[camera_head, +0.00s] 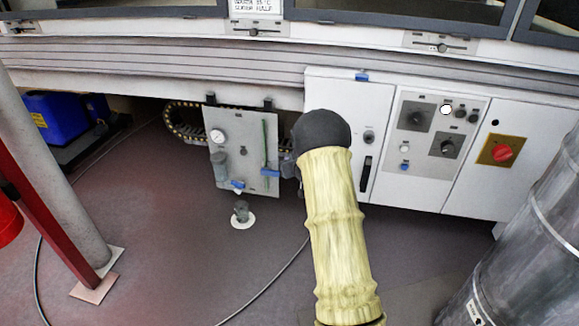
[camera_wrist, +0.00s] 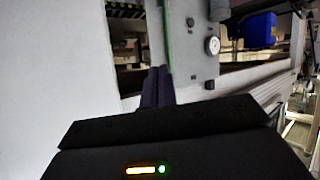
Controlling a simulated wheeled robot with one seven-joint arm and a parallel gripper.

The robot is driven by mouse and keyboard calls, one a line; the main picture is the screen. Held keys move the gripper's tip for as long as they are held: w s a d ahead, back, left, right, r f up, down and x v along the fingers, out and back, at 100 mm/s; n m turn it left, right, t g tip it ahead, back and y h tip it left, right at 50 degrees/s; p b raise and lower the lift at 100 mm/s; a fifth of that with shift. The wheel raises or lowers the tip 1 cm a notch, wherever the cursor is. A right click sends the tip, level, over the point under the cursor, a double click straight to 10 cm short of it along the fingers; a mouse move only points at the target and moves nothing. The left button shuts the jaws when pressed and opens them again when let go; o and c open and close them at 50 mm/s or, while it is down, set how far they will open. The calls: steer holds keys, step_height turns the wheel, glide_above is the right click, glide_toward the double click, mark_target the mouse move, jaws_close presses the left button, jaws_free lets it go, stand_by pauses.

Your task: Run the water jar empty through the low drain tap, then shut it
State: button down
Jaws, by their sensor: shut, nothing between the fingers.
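A grey service panel (camera_head: 245,135) hangs below the machine bed, with a round gauge (camera_head: 217,136) at its upper left. A small dark jar (camera_head: 219,161) is mounted under the gauge; its water level cannot be made out. A blue tap handle (camera_head: 237,186) sits low on the panel, below and right of the jar. A second blue handle (camera_head: 270,172) is under a green vertical tube (camera_head: 264,142). My gripper (camera_head: 288,168) is at the panel's right edge, partly hidden by my arm. In the wrist view its fingers (camera_wrist: 157,88) are together and empty, in front of the panel.
A drain cup (camera_head: 242,214) on a white disc stands on the floor below the panel. White control cabinets (camera_head: 420,150) are to the right. A grey column (camera_head: 50,150) and red post stand left. A blue box (camera_head: 55,117) is under the bed. Floor before the panel is mostly clear.

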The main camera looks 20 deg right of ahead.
steer(key=s+a+r+m+g+p, duration=0.1)
steer(key=s+a+r+g+p, duration=0.15)
steer(key=s+r, duration=0.2)
steer(key=s+a+r+g+h+p, duration=0.1)
steer(key=s+a+r, duration=0.2)
steer(key=s, duration=0.3)
steer(key=s+a+r+m+g+p, duration=0.1)
steer(key=s+a+r, duration=0.15)
steer(key=s, duration=0.35)
steer(key=s+a+r+g+p, duration=0.2)
steer(key=s+a+g, duration=0.1)
steer(key=s, duration=0.8)
steer(key=s+a+r+g+y+p, duration=0.1)
steer(key=s+a+r+g+p, duration=0.1)
steer(key=s, duration=0.9)
steer(key=shift+a+r+n+g, duration=0.3)
steer(key=shift+a+r+g, duration=0.2)
steer(key=shift+a, duration=0.55)
steer(key=shift+s, duration=0.1)
